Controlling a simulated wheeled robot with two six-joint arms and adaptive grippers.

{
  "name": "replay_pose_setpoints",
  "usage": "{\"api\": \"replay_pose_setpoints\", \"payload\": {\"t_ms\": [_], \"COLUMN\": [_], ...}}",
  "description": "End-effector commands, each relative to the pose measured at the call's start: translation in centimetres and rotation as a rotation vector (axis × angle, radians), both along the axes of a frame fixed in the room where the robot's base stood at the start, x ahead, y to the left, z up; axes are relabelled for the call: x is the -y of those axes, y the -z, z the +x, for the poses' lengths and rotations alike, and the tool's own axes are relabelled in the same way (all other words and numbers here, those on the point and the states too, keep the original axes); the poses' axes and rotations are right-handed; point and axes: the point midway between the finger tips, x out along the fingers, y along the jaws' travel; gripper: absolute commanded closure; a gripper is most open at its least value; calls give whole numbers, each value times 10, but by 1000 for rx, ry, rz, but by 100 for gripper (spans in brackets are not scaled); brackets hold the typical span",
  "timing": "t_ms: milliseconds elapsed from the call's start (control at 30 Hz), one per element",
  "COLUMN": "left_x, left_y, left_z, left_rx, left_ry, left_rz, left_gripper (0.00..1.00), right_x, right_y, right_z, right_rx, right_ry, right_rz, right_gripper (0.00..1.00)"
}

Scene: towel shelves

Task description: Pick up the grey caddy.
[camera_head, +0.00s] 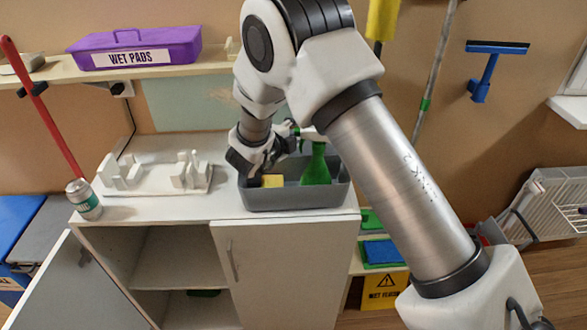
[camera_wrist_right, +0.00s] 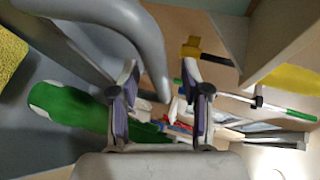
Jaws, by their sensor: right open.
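The grey caddy (camera_head: 296,197) stands upright on the white counter. A green spray bottle (camera_head: 316,168) and a yellow sponge (camera_head: 272,181) are in it. My right gripper (camera_head: 268,160) is above the caddy's left part, partly hidden by its own wrist. In the right wrist view it is open (camera_wrist_right: 160,82), with its two fingers apart. A grey curved bar (camera_wrist_right: 150,42), which looks like the caddy's handle, runs down toward the space between the fingertips; I cannot tell whether they touch it. My left gripper is not in view.
A white rack (camera_head: 155,180) and a can (camera_head: 84,199) stand on the counter left of the caddy. A purple box (camera_head: 135,46) is on the wall shelf (camera_head: 180,67) above. The cabinet's left door (camera_head: 78,285) hangs open. Poles lean behind my right arm.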

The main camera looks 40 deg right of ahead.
Motion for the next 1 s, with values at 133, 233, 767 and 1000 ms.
{"api": "replay_pose_setpoints", "payload": {"t_ms": [133, 233, 767, 1000], "left_x": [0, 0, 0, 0], "left_y": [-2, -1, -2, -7], "left_z": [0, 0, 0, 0], "left_rx": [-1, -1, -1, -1], "left_ry": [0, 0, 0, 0], "left_rz": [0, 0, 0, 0], "left_gripper": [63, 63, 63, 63], "right_x": [7, 7, 7, 10], "right_y": [3, 3, 2, -7], "right_z": [4, 4, 4, 7], "right_rx": [0, 0, 3, 3], "right_ry": [0, -1, -1, -2], "right_rz": [-1, -2, -2, 0], "right_gripper": [53, 53, 100, 100]}}
